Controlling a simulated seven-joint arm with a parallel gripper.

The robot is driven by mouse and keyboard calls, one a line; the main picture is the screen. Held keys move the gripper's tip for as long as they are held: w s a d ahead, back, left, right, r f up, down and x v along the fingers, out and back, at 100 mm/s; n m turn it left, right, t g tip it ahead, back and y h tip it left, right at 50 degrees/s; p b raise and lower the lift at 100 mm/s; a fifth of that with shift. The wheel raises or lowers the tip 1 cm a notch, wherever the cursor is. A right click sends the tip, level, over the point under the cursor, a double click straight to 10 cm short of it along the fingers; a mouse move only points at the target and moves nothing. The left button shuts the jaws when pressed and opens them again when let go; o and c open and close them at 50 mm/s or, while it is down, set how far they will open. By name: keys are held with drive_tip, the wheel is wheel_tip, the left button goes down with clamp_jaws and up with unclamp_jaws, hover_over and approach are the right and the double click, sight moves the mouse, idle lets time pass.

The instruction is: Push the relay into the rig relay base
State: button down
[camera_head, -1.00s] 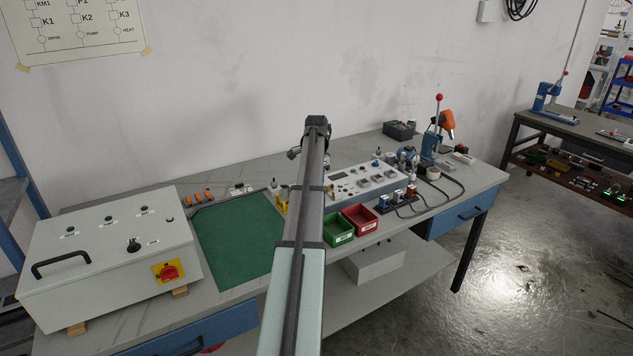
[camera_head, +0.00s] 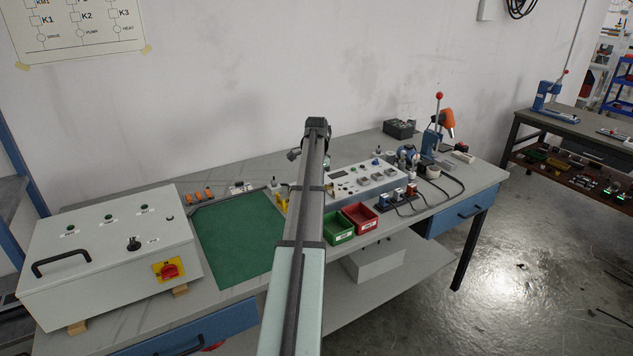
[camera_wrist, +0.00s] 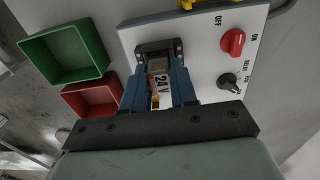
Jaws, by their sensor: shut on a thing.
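In the wrist view my gripper (camera_wrist: 163,88) is shut on the relay (camera_wrist: 159,68), a small block with a pale label reading "24 V". The relay is at the dark relay base (camera_wrist: 143,54) on the light panel of the rig (camera_wrist: 197,40). Part of the base shows around the far end of the relay; whether the relay is fully seated cannot be told. In the head view the rig (camera_head: 372,184) stands on the bench, and my arm hides my gripper, the relay and the base.
Green (camera_head: 338,226) and red (camera_head: 360,217) bins stand in front of the rig. In the wrist view a red knob (camera_wrist: 232,42) and a black knob (camera_wrist: 229,82) sit right of the relay. A grey control box (camera_head: 110,250) and green mat (camera_head: 238,240) are to the left.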

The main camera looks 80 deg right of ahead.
drive_tip(key=shift+f, duration=0.75)
idle(0.3)
drive_tip(key=c, duration=1)
unclamp_jaws()
drive_tip(key=shift+o, duration=1)
drive_tip(key=shift+a+f, duration=0.1)
drive_tip(key=shift+s, duration=0.1)
wheel_tip(320, 180, up, 14)
drive_tip(key=shift+w, duration=0.2)
